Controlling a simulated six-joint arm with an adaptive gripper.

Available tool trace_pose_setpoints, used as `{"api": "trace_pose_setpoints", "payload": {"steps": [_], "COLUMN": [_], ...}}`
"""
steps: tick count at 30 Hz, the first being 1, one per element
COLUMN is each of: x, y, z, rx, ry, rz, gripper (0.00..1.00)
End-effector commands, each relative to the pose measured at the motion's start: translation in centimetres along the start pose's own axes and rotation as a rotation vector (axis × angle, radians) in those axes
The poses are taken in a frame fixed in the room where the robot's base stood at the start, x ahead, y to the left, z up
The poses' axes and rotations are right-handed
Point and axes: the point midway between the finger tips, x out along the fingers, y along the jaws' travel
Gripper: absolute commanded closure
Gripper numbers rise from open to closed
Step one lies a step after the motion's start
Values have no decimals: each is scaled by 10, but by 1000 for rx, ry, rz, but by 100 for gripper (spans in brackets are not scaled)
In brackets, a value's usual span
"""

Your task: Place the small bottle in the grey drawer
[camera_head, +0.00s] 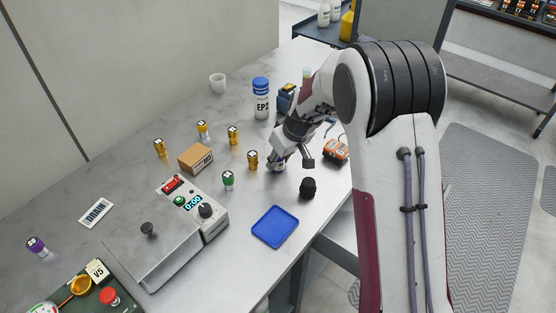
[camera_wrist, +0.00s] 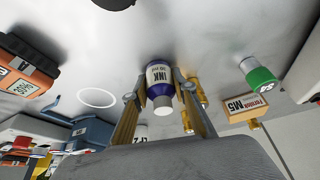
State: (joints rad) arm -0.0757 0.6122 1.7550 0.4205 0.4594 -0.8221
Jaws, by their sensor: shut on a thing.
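A small ink bottle (camera_wrist: 159,78) with a dark purple body, a white label and a white cap sits between the two fingers of my gripper (camera_wrist: 158,92) in the wrist view. The fingers are shut on its sides. In the head view my gripper (camera_head: 281,157) is low over the right part of the metal table, and the bottle is mostly hidden by it. I cannot tell whether the bottle touches the table. A grey surface (camera_head: 340,241) shows below the table's right edge, partly behind my arm; I cannot tell whether it is the grey drawer.
A black knob (camera_head: 308,188), an orange device (camera_head: 335,150) and a gold-capped vial (camera_head: 253,160) are close to my gripper. A blue tray (camera_head: 275,227) lies nearer the front. A grey box unit with a timer (camera_head: 205,213) and a small carton (camera_head: 196,159) stand left.

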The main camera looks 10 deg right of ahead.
Motion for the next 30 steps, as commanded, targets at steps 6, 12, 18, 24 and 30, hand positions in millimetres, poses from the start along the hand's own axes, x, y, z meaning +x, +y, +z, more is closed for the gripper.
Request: {"api": "trace_pose_setpoints", "payload": {"steps": [6,12,18,24,30], "x": [-2,-15,-40,-67,-86], "y": [0,0,0,0,-1], "z": [-1,-7,-18,-29,-36], "rx": [0,-1,-1,-1,0], "ry": [1,2,4,3,2], "rz": [1,0,1,0,0], "gripper": [98,98,98,98,98]}}
